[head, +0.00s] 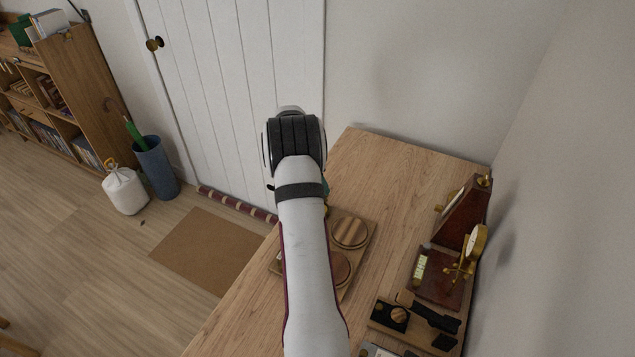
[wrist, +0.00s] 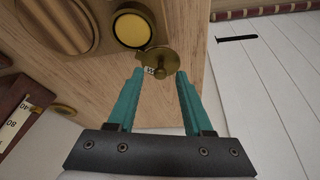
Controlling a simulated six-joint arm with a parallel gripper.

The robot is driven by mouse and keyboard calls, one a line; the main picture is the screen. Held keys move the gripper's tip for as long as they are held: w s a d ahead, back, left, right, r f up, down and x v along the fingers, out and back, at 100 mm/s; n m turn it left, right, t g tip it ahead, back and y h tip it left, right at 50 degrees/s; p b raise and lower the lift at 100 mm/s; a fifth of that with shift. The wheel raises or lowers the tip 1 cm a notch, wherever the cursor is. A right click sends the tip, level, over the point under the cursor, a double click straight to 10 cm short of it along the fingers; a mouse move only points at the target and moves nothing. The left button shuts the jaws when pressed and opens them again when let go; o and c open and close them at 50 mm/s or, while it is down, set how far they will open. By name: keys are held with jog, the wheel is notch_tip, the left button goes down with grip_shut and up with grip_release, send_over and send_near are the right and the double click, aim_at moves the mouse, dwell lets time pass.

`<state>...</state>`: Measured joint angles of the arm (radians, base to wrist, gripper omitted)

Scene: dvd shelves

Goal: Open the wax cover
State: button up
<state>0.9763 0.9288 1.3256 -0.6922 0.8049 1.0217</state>
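In the wrist view, a round brass holder (wrist: 117,13) holds a pale yellow disc (wrist: 131,30) that looks like wax, open to view. A round brass cover (wrist: 158,56) with a small knob lies beside it, by its lower right edge, leaving the yellow surface mostly bare. I cannot tell whether the cover is hinged to the holder. My gripper (wrist: 160,74) has two teal fingers spread apart, with the cover's knob between their tips. Whether either finger touches it I cannot tell. In the head view, my arm hides the holder, the cover and most of the gripper.
A wooden board (head: 364,257) with round wooden lids (head: 350,232) lies on the desk (head: 380,170). Brown wooden instruments (head: 463,212) and a dark stand (head: 432,325) line the right wall. The desk's far end is clear. A white door (head: 240,90) stands behind.

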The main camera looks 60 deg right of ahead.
jog(key=shift+r, duration=0.1)
jog(key=v, duration=1.5)
jog(key=shift+a+r, duration=0.15)
jog(key=shift+r, duration=0.15)
jog(key=shift+w, duration=0.15)
jog(key=w+a+r+n+t+y, duration=0.15)
jog(key=a+n, duration=0.25)
jog(key=a, duration=0.9)
jog(key=a+r+n+y, duration=0.1)
jog(key=a+r+n, duration=0.2)
jog(key=a, duration=1)
jog(key=s+a+f+n+y, duration=0.1)
jog(key=s+a+n, duration=0.3)
jog(key=s+a, duration=0.4)
jog(key=s+a+f+n+y, duration=0.1)
jog(key=s+a+n, duration=0.3)
jog(key=a, duration=0.9)
jog(key=s+y, duration=0.1)
jog(key=s, duration=0.2)
jog(key=shift+s+f+n, duration=0.35)
jog(key=shift+f+n, duration=0.05)
